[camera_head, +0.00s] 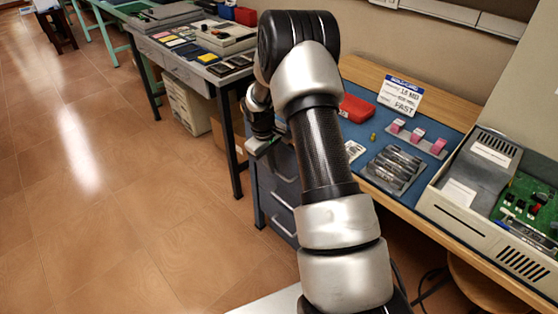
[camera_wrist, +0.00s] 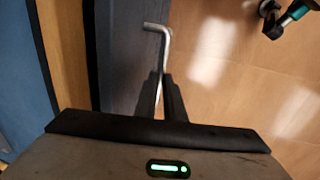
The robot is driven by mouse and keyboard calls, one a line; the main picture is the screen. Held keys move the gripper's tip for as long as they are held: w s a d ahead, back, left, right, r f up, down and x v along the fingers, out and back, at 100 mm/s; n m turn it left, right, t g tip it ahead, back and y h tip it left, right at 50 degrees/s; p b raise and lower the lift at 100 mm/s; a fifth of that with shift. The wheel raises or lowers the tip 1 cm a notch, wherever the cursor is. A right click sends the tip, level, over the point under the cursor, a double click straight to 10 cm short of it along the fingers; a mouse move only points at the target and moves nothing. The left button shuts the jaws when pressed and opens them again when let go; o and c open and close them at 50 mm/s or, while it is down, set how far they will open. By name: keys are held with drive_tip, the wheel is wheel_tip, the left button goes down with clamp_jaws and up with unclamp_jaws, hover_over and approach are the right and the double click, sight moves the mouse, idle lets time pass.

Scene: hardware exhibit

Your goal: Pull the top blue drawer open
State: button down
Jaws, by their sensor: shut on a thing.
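The blue-grey drawer unit (camera_head: 275,190) stands under the near workbench, with silver bar handles on its front. The top blue drawer (camera_wrist: 130,55) shows in the wrist view as a dark blue-grey strip beside the wooden table edge. Its silver handle (camera_wrist: 158,45) sticks out, with a bent end. My gripper (camera_wrist: 162,92) is shut on this handle; it also shows in the head view (camera_head: 265,143) at the top of the unit. The fingers and my arm hide part of the handle and drawer. I cannot tell whether the drawer stands out from the unit.
The workbench top carries a blue mat (camera_head: 440,185), a red case (camera_head: 357,109), a sign (camera_head: 400,95), pink blocks and an opened computer (camera_head: 495,190). Another table (camera_head: 190,65) stands behind. The tiled floor (camera_head: 130,200) left of the drawers is clear. A stool (camera_head: 480,280) is at right.

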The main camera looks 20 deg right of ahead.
drive_tip(key=s+a+b, duration=0.1)
drive_tip(key=s+a, duration=0.3)
drive_tip(key=a, duration=0.8)
drive_tip(key=s+a, duration=0.4)
drive_tip(key=a, duration=0.8)
drive_tip(key=shift+s+a+b, duration=0.3)
drive_tip(key=shift+s+b, duration=0.05)
drive_tip(key=shift+s, duration=0.05)
drive_tip(key=c, duration=1.8)
unclamp_jaws()
drive_tip(key=shift+c, duration=0.2)
drive_tip(key=shift+r, duration=0.1)
wheel_tip(320, 180, up, 17)
drive_tip(key=s+a+p, duration=0.1)
drive_tip(key=a+p, duration=0.2)
drive_tip(key=p, duration=0.1)
drive_tip(key=shift+s, duration=0.1)
